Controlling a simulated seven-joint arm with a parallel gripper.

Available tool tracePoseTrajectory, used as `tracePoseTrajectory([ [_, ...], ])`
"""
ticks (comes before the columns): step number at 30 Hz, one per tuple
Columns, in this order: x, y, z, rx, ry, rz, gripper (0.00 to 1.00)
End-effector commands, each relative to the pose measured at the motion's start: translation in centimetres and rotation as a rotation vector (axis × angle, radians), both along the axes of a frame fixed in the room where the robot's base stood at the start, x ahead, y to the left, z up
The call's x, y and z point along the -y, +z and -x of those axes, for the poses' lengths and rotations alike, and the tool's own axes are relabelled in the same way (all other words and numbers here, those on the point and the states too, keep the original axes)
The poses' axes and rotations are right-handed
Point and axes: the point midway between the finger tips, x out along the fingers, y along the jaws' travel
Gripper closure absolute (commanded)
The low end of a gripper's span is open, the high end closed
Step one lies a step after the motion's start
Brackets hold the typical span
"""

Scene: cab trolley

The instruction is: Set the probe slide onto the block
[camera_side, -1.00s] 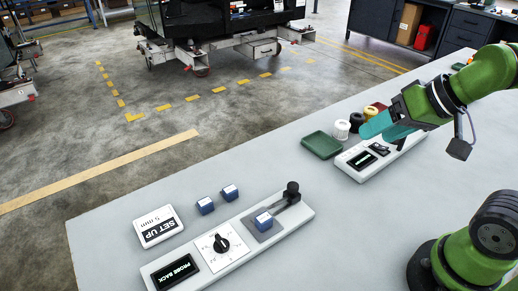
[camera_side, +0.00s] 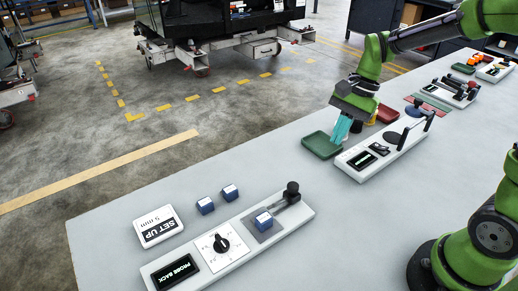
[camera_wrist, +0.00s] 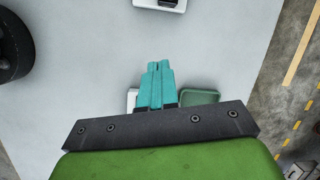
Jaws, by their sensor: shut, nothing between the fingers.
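The probe slide (camera_side: 289,201) is a dark arm with a black knob on the near white fixture (camera_side: 300,214). The fixture has a dial (camera_side: 221,243) and a screen reading PROBE BACK (camera_side: 175,272). My gripper (camera_side: 339,138) has teal fingers, pointing down and shut with nothing between them. It is above the table by the green tray (camera_side: 320,146), away from the slide. The fingers also show together in the wrist view (camera_wrist: 161,68).
Two loose blue blocks (camera_side: 205,205) (camera_side: 229,192) lie beside a SET UP 5 mm card (camera_side: 158,226). A second white fixture (camera_side: 400,148) stands right of my gripper, with more devices (camera_side: 455,92) behind. The table between the tray and near fixture is clear.

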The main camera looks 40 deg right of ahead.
Motion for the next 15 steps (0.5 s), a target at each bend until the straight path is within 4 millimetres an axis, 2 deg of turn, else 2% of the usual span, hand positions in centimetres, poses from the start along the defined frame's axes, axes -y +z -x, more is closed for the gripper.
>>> tracePoseTrajectory([
  [2,0.2,-0.6,-1.1,-0.076,-0.115,-0.031,1.0],
  [6,-0.2,0.4,-1.7,-0.134,-0.254,-0.068,1.0],
  [15,-0.4,0.5,-1.5,-0.16,-0.298,-0.075,1.0],
])
